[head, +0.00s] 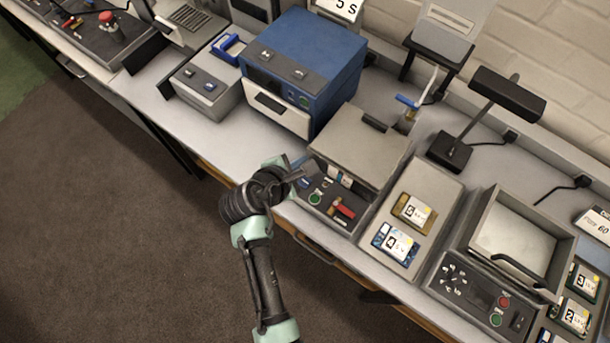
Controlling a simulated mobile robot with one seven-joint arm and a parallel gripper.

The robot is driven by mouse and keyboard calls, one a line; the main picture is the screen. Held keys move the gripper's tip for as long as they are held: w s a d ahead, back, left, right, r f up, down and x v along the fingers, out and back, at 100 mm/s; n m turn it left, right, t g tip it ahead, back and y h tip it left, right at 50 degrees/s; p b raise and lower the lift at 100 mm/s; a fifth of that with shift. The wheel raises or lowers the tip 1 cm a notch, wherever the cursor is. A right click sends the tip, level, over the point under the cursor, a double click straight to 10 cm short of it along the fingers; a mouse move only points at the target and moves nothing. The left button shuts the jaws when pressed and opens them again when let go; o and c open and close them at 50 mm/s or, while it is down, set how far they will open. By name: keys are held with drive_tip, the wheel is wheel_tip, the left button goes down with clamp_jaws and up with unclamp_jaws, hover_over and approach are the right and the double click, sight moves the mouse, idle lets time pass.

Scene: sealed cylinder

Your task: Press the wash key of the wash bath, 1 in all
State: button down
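A grey-lidded bench unit (362,148) stands at the middle of the bench, its lid down. Its front panel (327,212) carries a blue key (305,183), a round green button (315,198) and a red lever-like part (344,209). I cannot read any label that names this unit as the wash bath or marks a wash key. My gripper (297,173) is at the left end of this panel, close to the blue key. I cannot tell whether it touches a key. Its fingers are small and partly hidden, and nothing shows held in them.
A blue box machine (310,55) stands left of the unit, with a grey two-key device (206,85) beyond it. Floor is clear at left.

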drive_tip(key=b, duration=0.8)
hover_over(301, 185)
wheel_tip(301, 185, down, 8)
drive_tip(key=shift+d+r, duration=0.1)
drive_tip(key=shift+f+b, duration=0.35)
drive_tip(key=shift+f, duration=0.1)
drive_tip(key=shift+f, duration=0.15)
idle(1.3)
drive_tip(key=shift+f, duration=0.25)
drive_tip(key=shift+f, duration=0.4)
idle(0.8)
drive_tip(key=shift+r, duration=0.15)
drive_tip(key=shift+r+p, duration=0.7)
drive_tip(key=shift+p, duration=0.1)
